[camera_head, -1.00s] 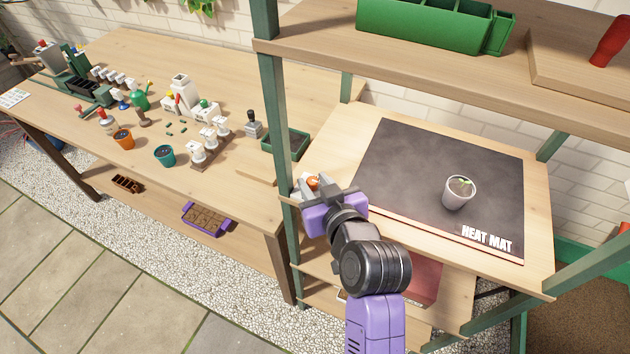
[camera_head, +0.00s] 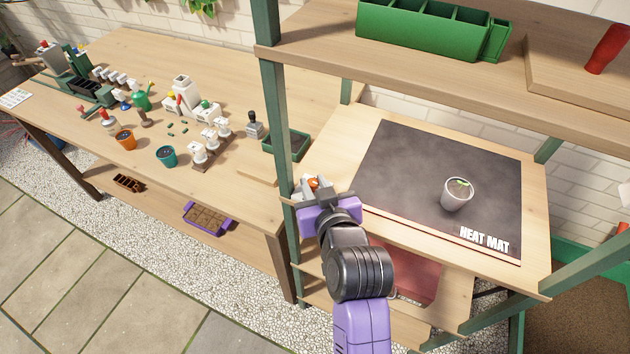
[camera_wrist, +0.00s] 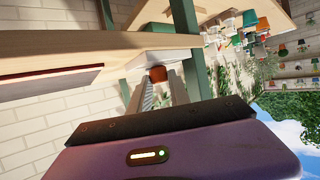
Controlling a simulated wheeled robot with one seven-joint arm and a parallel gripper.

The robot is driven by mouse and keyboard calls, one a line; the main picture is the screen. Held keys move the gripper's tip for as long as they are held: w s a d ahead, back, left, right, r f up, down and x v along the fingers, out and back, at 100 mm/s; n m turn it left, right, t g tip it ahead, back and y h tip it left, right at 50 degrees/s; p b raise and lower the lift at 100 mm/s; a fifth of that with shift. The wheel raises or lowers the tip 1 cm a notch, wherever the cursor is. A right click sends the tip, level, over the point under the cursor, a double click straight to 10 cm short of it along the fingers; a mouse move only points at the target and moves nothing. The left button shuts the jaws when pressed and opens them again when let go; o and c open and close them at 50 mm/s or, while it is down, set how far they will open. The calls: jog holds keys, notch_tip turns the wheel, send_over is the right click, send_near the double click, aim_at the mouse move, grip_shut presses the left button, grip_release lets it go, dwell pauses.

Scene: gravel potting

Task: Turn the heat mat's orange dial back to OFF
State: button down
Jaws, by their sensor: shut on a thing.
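The heat mat (camera_head: 400,175) is a dark slab lettered HEAT MAT on a wooden shelf, with a white pot holding a seedling (camera_head: 458,193) on it. The orange dial (camera_head: 313,182) is at the shelf's left end, on a small white box. It also shows in the wrist view as an orange-brown knob (camera_wrist: 158,74) in front of the white housing (camera_wrist: 165,54). My gripper (camera_head: 314,187) reaches the dial, with its fingers shut on it, one on each side. The fingers and purple gripper body hide part of the dial and box, and no OFF mark can be read.
A green shelf post (camera_head: 279,130) stands close to the left of my gripper. An upper shelf (camera_head: 440,75) with a green planter (camera_head: 435,28) hangs above the mat. The workbench on the left holds pots (camera_head: 167,156) and small tools.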

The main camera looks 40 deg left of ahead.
jog(key=shift+s+a+r+m+t+h+p, duration=0.15)
jog(key=shift+s+a+m+t+h+p, duration=0.05)
jog(key=shift+m+t+h+p, duration=0.55)
jog(key=shift+a+f+m+t+h+b, duration=0.1)
jog(key=shift+f+m+t+h+b, duration=0.1)
jog(key=shift+m+t+h+b, duration=0.5)
jog(key=m+h+b, duration=0.1)
jog(key=b, duration=0.1)
jog(key=m+t+h+b, duration=0.1)
jog(key=m+h+b, duration=0.1)
jog(key=shift+s+a+f+m+t, duration=0.1)
jog(key=shift+a+m+t, duration=0.05)
jog(key=shift+m+t, duration=0.1)
jog(key=shift+m+t+h+b, duration=0.3)
jog(key=shift+m+h+b, duration=0.4)
jog(key=shift+h+b, duration=0.15)
jog(key=c, duration=1.5)
grip_release()
jog(key=shift+s+r, duration=0.1)
jog(key=shift+r, duration=0.1)
